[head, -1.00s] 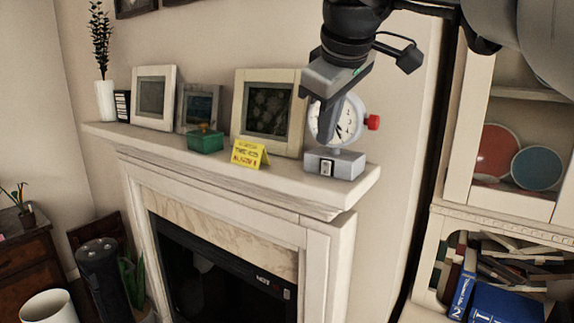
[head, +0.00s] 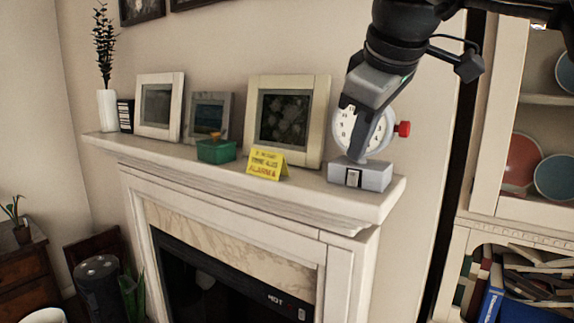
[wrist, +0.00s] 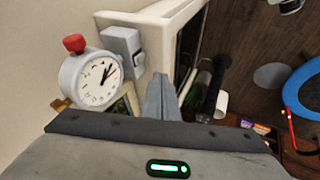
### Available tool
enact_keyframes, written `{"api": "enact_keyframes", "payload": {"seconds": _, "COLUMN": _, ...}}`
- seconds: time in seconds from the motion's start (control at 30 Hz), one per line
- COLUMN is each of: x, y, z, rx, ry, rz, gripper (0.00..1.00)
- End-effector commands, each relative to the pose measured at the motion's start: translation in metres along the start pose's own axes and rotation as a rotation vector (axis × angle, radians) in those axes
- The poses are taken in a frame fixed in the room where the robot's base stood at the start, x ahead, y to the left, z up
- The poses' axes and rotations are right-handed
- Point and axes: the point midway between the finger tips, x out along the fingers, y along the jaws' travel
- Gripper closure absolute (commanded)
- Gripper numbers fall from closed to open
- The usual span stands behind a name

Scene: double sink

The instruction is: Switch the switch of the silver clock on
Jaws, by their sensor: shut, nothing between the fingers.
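The silver clock (head: 378,132) stands on the right end of the mantel, with a white dial and a red knob on its side. Its grey box base (head: 374,177) carries a small switch (head: 353,178) on the front; its setting is too small to tell. In the wrist view the clock (wrist: 92,80) is at the left, with the base (wrist: 118,46) and switch (wrist: 138,62) beside it. My gripper (head: 357,157) is shut and empty, its fingertips in front of the dial, just above the switch in the head view. The fingers (wrist: 158,80) also show in the wrist view, apart from the switch.
A yellow sign (head: 267,163), a green box (head: 216,151) and several picture frames (head: 287,120) stand along the mantel (head: 300,188) left of the clock. A shelf cabinet (head: 490,190) with plates and books is at the right. The space before the mantel is open.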

Motion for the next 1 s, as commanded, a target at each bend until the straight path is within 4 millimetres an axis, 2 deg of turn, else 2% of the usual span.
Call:
{"api": "enact_keyframes", "payload": {"seconds": 0.17, "x": 0.025, "y": -0.001, "z": 0.001, "rx": 0.0, "ry": -0.003, "rz": -0.004, "gripper": 1.0}}
{"api": "enact_keyframes", "payload": {"seconds": 0.53, "x": 0.102, "y": -0.001, "z": 0.001, "rx": 0.001, "ry": -0.003, "rz": -0.003, "gripper": 1.0}}
{"api": "enact_keyframes", "payload": {"seconds": 0.7, "x": 0.112, "y": 0.024, "z": 0.001, "rx": 0.003, "ry": -0.002, "rz": 0.0, "gripper": 1.0}}
{"api": "enact_keyframes", "payload": {"seconds": 1.0, "x": 0.119, "y": 0.033, "z": 0.002, "rx": 0.001, "ry": 0.0, "rz": -0.001, "gripper": 1.0}}
